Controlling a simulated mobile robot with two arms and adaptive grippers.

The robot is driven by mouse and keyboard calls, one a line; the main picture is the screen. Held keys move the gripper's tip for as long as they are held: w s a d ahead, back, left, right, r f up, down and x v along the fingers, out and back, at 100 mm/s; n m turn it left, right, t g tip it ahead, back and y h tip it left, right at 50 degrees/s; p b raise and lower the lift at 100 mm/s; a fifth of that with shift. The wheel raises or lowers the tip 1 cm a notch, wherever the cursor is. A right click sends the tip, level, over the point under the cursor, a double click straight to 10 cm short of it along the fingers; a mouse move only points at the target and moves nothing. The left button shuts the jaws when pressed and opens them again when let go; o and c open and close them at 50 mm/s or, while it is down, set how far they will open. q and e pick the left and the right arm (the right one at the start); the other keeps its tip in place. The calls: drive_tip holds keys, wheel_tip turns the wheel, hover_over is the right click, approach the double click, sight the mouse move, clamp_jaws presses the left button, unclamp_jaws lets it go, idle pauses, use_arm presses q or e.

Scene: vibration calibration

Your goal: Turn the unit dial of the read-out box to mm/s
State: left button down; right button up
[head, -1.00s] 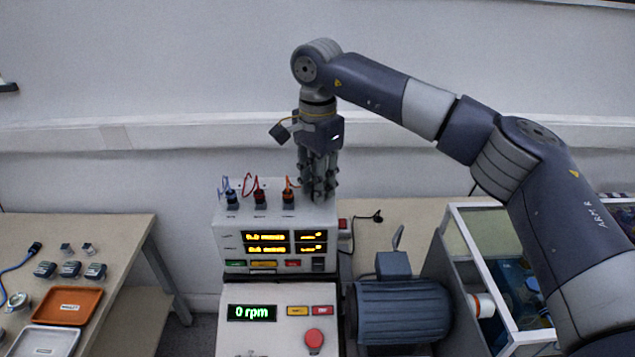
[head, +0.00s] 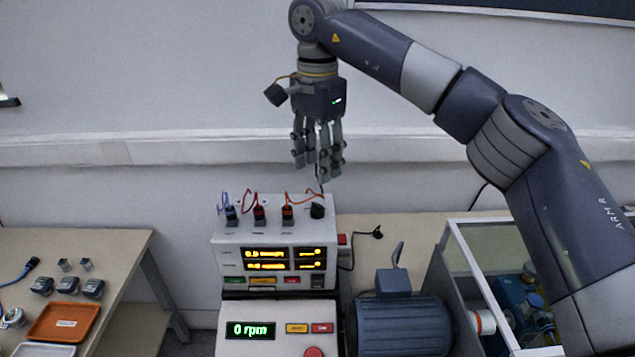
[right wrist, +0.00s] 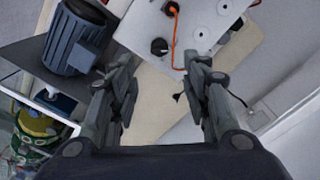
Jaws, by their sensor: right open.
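The read-out box (head: 228,256) is a pale box with lit yellow displays on its front, standing on the bench. Its unit dial (head: 317,211) is a black knob at the right end of the top; it also shows in the right wrist view (right wrist: 159,46). The dial's setting is too small to read. My right gripper (head: 318,172) is open and empty, pointing down above the dial and apart from it. In the right wrist view its fingers (right wrist: 160,82) are spread, with the dial beyond them. My left gripper is in no view.
Several plugs with blue, red and orange cables (head: 259,213) stand on the box top beside the dial. Below is a control box (head: 235,345) reading 0 rpm. A motor (head: 400,325) and a glass-sided case (head: 465,262) stand to the right. An orange tray (head: 82,312) lies on the left table.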

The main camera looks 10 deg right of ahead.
drive_tip(key=shift+r, duration=1.45)
